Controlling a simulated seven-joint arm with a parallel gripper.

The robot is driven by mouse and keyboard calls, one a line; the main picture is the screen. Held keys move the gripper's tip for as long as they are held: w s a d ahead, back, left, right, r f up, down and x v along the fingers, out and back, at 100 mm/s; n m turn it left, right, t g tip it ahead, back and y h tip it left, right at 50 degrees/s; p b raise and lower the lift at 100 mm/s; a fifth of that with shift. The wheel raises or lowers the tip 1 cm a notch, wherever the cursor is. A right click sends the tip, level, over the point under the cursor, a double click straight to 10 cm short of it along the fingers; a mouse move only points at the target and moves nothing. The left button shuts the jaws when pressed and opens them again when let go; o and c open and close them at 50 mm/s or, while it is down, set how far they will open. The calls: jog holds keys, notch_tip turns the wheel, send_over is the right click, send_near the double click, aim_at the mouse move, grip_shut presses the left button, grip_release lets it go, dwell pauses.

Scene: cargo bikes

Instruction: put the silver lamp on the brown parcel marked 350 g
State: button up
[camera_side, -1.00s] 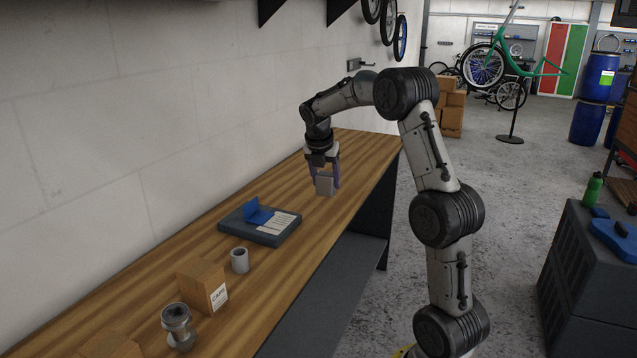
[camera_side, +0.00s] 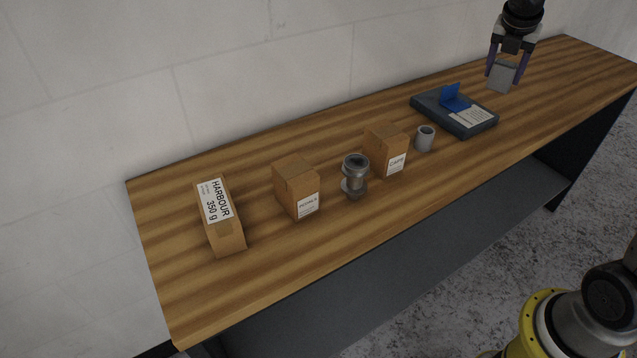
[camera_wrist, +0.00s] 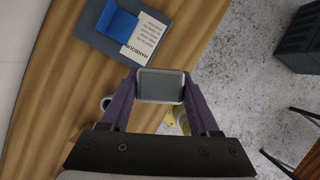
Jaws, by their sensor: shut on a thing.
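The silver lamp, a small box-shaped piece with a dark face and pale rim, is in my gripper (camera_side: 503,74). In the side view the silver lamp (camera_side: 502,77) hangs at the bench's far right end, and in the wrist view the lamp (camera_wrist: 160,86) sits between both fingers. I cannot tell its exact height over the bench. The brown parcel marked HARBOUR 350 g (camera_side: 220,218) lies at the bench's left end, label up, its top clear. My gripper is far to the right of it.
Between them on the bench (camera_side: 300,247) stand a brown parcel (camera_side: 296,188) with a small label, a metal spool-shaped part (camera_side: 354,177), a parcel marked CAPE (camera_side: 386,150), a grey cup (camera_side: 425,138) and a dark tray (camera_side: 436,114) holding a blue piece and paper. A wall runs behind.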

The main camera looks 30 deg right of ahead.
jog(key=w+a+r+n+t+y, duration=0.1)
jog(key=w+a+r+n, duration=0.15)
jog(key=a, duration=0.95)
jog(key=w+a+r+n+t, duration=0.1)
jog(key=w+a+n, duration=0.3)
jog(key=a, duration=0.9)
jog(key=s+a+r+n+y, duration=0.1)
jog(key=s+a+n+y, duration=0.2)
jog(key=a, duration=1)
jog(key=s+a+r+n, duration=0.1)
jog(key=s+a+n, duration=0.35)
jog(key=a, duration=0.85)
send_near(226, 187)
jog(key=shift+w+f+m+t, duration=0.4)
jog(key=shift+w+f, duration=0.3)
jog(key=shift+f, duration=1.6)
jog(key=shift+f, duration=0.1)
